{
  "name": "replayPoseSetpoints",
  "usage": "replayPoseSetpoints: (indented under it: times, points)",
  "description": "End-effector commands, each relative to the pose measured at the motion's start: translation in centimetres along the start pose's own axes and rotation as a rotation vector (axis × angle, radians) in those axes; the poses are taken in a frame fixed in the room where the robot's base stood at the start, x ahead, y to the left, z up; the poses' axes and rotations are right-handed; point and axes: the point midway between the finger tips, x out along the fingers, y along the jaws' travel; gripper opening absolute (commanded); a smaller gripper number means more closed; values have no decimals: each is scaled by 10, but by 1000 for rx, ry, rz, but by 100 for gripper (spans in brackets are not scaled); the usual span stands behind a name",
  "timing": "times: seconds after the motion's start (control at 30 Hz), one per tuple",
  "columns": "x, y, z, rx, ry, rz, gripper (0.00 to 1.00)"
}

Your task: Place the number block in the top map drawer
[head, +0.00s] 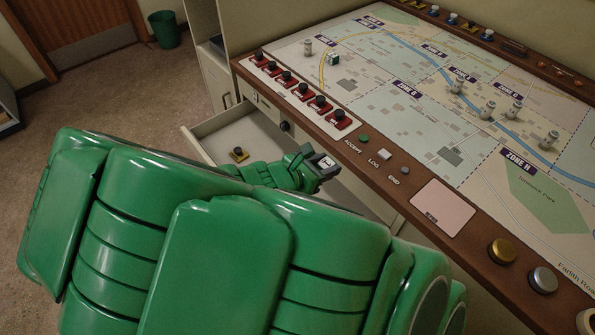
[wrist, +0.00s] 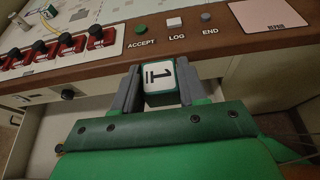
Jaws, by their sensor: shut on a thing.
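The number block (wrist: 160,77) is a small green-edged cube with a white face marked with a dark, underlined 1. It also shows in the head view (head: 327,163). My gripper (wrist: 158,88) is shut on it, one grey finger on each side; in the head view my gripper (head: 322,168) is in front of the console edge. The map drawer (head: 208,127) is pulled open below the console top, partly hidden by my arm. It shows below and left of the block in the wrist view (wrist: 62,122). The block appears above the drawer's right part; the height gap is unclear.
A yellow-based piece with a black knob (head: 239,155) lies in the drawer. The console edge (head: 385,182) carries red switches (head: 287,80) and ACCEPT, LOG and END buttons. Grey figures and a small cube (head: 333,58) stand on the map. A green bin (head: 165,29) is far behind.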

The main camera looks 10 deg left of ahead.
Motion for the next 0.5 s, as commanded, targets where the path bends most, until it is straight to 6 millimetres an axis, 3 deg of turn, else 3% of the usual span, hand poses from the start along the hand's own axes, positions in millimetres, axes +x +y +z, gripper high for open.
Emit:
replayPoseSetpoints:
  times: [0.5]
  points:
    - [26,0,-61,-3,-4,-2,13]
